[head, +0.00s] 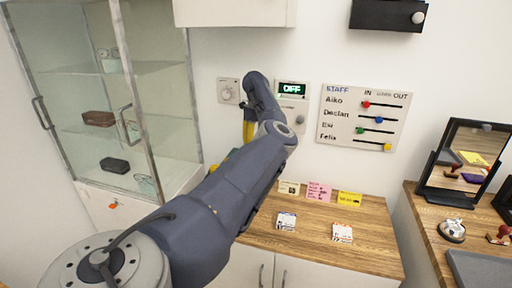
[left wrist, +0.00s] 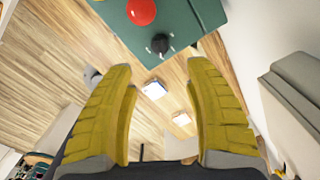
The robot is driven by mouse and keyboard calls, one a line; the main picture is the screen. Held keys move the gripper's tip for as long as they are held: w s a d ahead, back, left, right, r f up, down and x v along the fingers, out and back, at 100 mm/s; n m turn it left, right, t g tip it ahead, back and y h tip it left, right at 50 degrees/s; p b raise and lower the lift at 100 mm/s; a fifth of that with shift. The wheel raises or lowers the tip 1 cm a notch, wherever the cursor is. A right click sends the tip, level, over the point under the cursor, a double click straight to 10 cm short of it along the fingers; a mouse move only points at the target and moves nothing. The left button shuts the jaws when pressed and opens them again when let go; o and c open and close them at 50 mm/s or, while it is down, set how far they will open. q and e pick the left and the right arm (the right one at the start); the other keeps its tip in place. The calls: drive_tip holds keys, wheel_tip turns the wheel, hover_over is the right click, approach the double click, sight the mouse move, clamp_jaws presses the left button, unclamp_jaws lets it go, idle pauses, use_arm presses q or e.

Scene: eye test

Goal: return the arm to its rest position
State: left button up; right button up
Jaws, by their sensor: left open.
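My left arm reaches up from the lower left in the head view, bent at a joint in front of the wall beside a display reading OFF (head: 291,88). My left gripper (head: 248,130) is mostly hidden behind that arm, with only a bit of yellow finger showing. In the left wrist view, its two yellow fingers (left wrist: 166,92) are spread wide with nothing between them. Beyond them lies a wooden surface with two small white items (left wrist: 154,89). My right gripper is in neither view.
A glass cabinet (head: 158,100) stands at left. A wood-topped counter (head: 318,252) holds several cards. A staff board (head: 359,119) hangs on the wall. A mirror (head: 465,160) stands at right. The left wrist view shows a green box (left wrist: 120,22) with a red button (left wrist: 141,11) and black knob (left wrist: 160,43).

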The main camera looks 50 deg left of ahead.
use_arm(q)
drive_tip(key=shift+r, duration=0.4)
